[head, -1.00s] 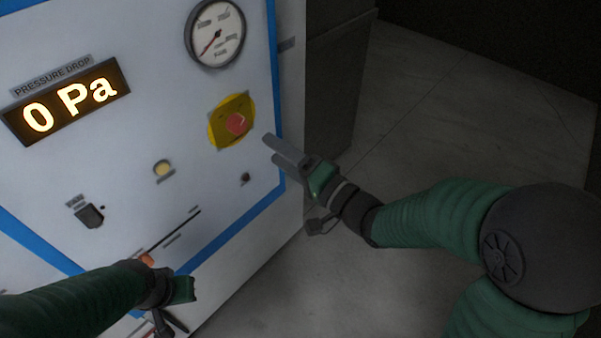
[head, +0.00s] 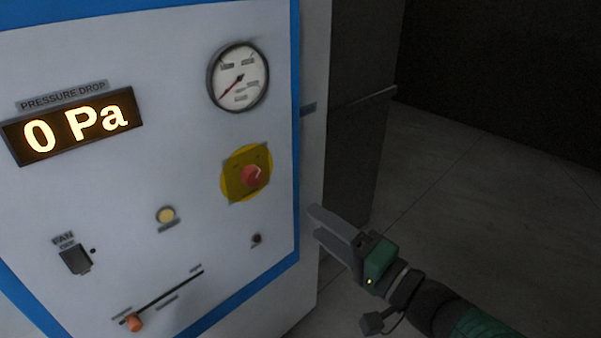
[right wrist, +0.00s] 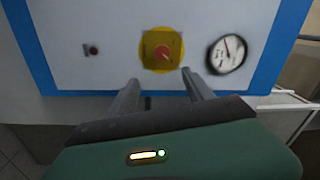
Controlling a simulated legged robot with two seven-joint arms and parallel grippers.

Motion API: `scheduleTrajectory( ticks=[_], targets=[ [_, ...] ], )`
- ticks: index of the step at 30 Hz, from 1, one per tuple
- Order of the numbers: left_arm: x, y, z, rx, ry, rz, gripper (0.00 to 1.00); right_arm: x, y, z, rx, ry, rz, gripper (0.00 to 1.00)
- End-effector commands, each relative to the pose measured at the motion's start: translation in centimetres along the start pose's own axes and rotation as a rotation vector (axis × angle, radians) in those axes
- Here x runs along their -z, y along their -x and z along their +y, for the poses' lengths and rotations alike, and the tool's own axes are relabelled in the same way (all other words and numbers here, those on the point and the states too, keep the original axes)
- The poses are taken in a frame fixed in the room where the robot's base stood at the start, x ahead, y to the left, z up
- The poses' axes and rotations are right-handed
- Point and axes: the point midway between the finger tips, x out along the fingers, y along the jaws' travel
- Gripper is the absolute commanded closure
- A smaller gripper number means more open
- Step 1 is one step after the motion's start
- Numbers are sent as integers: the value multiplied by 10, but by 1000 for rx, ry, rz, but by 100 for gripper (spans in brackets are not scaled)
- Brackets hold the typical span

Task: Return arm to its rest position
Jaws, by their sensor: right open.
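My right gripper (head: 328,234) is in the lower right of the head view, just right of the control panel's blue edge. Its two grey fingers point up and left toward the panel and hold nothing. In the right wrist view the fingers (right wrist: 163,88) are spread apart, with the panel beyond them. A red knob on a yellow plate (head: 247,174) is on the panel, up and left of the gripper and apart from it. The same knob also shows in the right wrist view (right wrist: 161,50). My left gripper is not in view.
The white panel (head: 190,60) carries a dial gauge (head: 238,77), a display reading 0 Pa (head: 74,126), a yellow button (head: 166,215), a fan switch (head: 75,258) and an orange slider knob (head: 134,322). Open grey floor (head: 470,190) lies to the right.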

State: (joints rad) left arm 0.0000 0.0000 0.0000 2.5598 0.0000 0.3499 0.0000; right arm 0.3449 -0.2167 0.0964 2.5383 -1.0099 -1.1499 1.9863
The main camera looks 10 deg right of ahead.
Motion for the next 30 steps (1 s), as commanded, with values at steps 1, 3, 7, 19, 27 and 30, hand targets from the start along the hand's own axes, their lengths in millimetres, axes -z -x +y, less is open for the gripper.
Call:
scheduleTrajectory(
  ticks=[1,3,7,19,27,30],
  targets=[
    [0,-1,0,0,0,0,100,1,0,3,-8,9,8,40],
    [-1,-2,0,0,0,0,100,10,-2,17,-51,58,49,40],
    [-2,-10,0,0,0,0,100,42,4,89,-311,272,181,40],
    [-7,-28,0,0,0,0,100,-56,151,310,-1266,656,-580,40],
    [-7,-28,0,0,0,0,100,-82,169,314,-1276,652,-751,40],
    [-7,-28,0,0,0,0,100,-81,169,314,-1276,652,-750,40]
  ],
)
